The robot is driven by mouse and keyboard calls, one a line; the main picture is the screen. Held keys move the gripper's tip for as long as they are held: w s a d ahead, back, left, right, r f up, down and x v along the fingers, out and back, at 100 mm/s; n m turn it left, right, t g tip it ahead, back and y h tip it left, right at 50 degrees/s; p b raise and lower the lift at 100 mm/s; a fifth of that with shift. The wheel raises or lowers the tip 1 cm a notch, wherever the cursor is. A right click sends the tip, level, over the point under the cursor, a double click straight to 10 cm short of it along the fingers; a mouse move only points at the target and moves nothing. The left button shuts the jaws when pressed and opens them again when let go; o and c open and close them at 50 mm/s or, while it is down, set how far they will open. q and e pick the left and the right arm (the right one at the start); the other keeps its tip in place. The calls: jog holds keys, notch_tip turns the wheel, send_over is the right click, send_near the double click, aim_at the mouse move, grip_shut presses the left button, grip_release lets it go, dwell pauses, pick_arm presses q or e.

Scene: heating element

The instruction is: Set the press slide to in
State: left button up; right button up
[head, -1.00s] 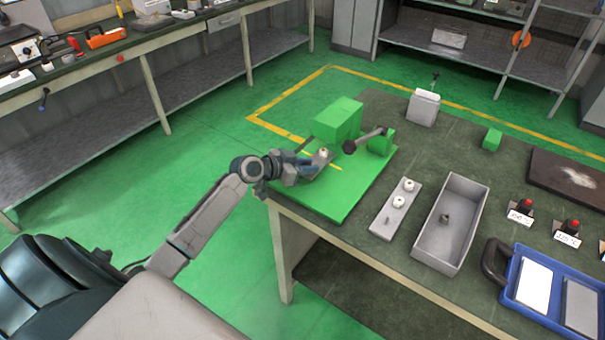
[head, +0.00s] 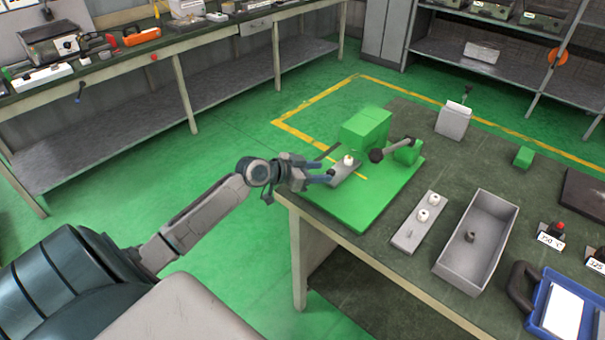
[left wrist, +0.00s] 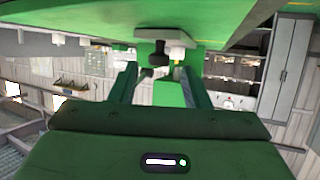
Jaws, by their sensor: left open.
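The press is a green base plate (head: 385,200) with a green block (head: 366,128) on the near left corner of the workbench. Its slide looks like the grey plate (head: 343,174) with a white knob (head: 348,160), sticking out in front of the block toward my gripper. My left gripper (head: 322,170) is open and empty, close to the slide's outer end. In the left wrist view, the slide (left wrist: 165,34) and its knob (left wrist: 178,58) show beyond and between the spread fingers (left wrist: 160,82). Any contact is unclear. My right gripper is not in view.
A grey plate with two white knobs (head: 418,224) and an open grey tray (head: 475,243) lie to the right. The floor left of the bench is clear.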

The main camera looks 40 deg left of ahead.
pick_arm(q)
jog(key=v, duration=0.4)
jog(key=shift+f+b, duration=0.15)
jog(key=shift+b, duration=0.2)
jog(key=shift+v, duration=1.1)
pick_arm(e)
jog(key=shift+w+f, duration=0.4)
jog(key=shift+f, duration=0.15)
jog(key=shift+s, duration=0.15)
